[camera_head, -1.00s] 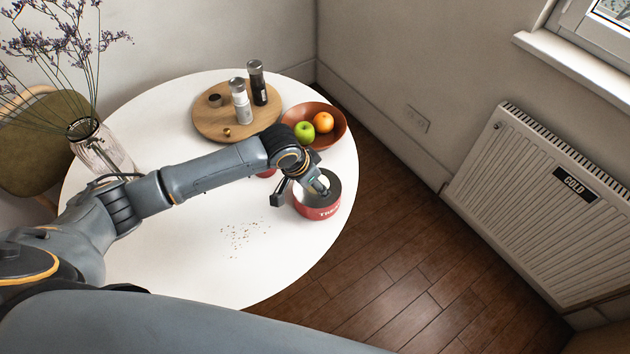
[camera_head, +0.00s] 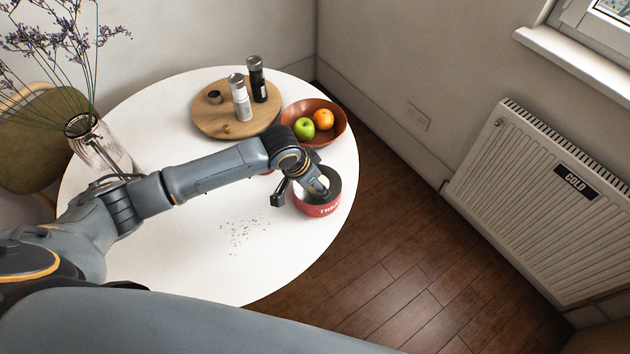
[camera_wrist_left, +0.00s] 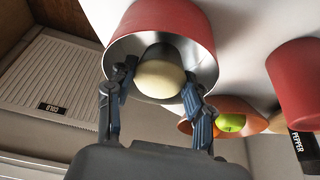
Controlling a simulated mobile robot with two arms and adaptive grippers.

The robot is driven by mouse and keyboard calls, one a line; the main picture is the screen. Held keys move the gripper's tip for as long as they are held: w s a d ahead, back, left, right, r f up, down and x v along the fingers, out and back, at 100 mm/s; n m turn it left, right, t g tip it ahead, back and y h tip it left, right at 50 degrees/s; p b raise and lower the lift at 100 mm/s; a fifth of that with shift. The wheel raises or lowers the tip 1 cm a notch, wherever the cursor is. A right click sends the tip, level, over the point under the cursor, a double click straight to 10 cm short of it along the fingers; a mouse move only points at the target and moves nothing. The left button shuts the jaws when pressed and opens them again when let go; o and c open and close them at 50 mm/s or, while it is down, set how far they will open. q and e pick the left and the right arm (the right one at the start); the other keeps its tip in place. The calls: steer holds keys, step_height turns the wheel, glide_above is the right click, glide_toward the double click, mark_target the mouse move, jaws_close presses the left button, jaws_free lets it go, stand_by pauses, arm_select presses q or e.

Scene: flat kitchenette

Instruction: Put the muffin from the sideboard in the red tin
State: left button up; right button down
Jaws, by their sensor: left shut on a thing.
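The red tin (camera_head: 318,209) stands on the round white table near its right edge, its mouth open upward and pale lettering on its side. It also shows in the left wrist view (camera_wrist_left: 183,22), with its metal inside visible. My left gripper (camera_head: 322,187) is over the tin's mouth. In the left wrist view my left gripper (camera_wrist_left: 156,84) is shut on the muffin (camera_wrist_left: 160,72), a pale rounded thing at the tin's opening. I cannot tell whether the muffin touches the tin's inside. My right gripper is not in view.
A second red container (camera_wrist_left: 298,85) stands near the tin, mostly hidden by my arm in the head view. A fruit bowl (camera_head: 337,136), a round wooden board (camera_head: 208,122) with shakers, and a glass vase (camera_head: 105,155) stand on the table (camera_head: 190,245). Crumbs (camera_head: 240,232) lie in front.

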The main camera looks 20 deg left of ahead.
arm_select(q)
steer(key=shift+f+b, duration=0.5)
steer(key=shift+f, duration=0.65)
stand_by(0.4)
steer(key=o, duration=1.3)
steer(key=shift+c, duration=0.2)
steer(key=v, duration=1.2)
steer(key=shift+s, duration=0.1)
